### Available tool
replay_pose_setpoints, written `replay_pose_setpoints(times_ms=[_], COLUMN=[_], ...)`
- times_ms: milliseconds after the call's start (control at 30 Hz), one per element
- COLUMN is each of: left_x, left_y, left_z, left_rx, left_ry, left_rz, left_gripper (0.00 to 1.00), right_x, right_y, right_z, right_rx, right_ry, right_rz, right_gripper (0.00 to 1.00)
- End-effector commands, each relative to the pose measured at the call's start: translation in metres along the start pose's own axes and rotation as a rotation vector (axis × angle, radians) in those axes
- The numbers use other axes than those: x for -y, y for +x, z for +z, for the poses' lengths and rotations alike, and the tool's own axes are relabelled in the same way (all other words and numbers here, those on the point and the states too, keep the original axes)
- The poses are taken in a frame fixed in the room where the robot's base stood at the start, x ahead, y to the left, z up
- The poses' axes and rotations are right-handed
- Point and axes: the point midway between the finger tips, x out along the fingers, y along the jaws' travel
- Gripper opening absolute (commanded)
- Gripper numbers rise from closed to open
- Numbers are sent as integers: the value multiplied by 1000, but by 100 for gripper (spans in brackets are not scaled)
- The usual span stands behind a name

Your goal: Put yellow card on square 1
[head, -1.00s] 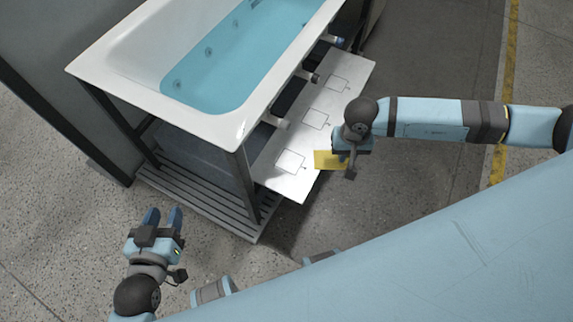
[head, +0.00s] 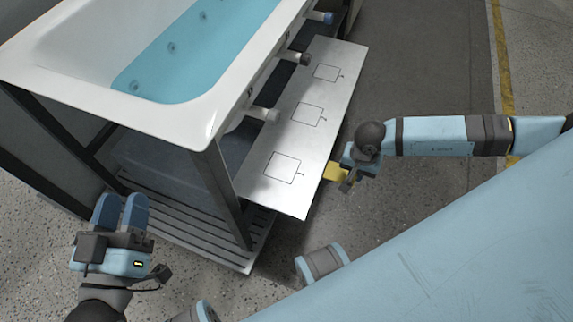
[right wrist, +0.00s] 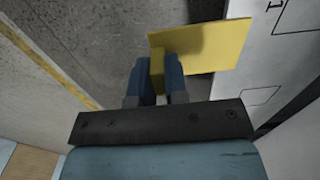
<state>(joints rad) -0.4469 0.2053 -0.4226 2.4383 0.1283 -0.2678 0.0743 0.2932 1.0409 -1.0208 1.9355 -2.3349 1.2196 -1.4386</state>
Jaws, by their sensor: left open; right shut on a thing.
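The yellow card (head: 334,173) is in my right gripper (head: 347,180), just off the right edge of the white board (head: 262,192). In the right wrist view the card (right wrist: 222,45) is pinched between the blue fingers (right wrist: 160,80), and its far end overlaps the board's edge. Square 1 (head: 283,167) is the outlined square nearest me in the head view; its "1" reads in the right wrist view, beside the partly visible square (right wrist: 297,14). The card lies outside it.
The bathtub (head: 180,118) with blue water stands on a dark frame above the slatted base (head: 190,232). Pipe fittings (head: 262,113) stick out over the board's left side. Two more outlined squares (head: 308,114) run along the board. Open floor lies right of it.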

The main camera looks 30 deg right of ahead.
Motion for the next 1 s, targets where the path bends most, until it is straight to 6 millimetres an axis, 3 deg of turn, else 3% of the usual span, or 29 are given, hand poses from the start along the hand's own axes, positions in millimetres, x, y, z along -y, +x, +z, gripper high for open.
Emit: replay_pose_setpoints(times_ms=[100,400,700,800,1000], left_x=[2,7,10,13,16], left_y=[0,-2,-5,-4,-1], left_z=[13,43,68,73,71], left_rx=[33,131,221,220,203], left_ry=[-1,-4,-6,21,57], left_rz=[3,11,22,26,30], left_gripper=[43,43,43,43,43], right_x=[36,116,180,176,176], right_y=[2,2,1,21,32], right_z=[1,1,1,2,0], right_rx=[1,1,1,3,0], right_ry=[-1,-2,-2,-1,-2], right_rz=[-8,-5,-4,2,0], right_gripper=[0,0,0,0,0])
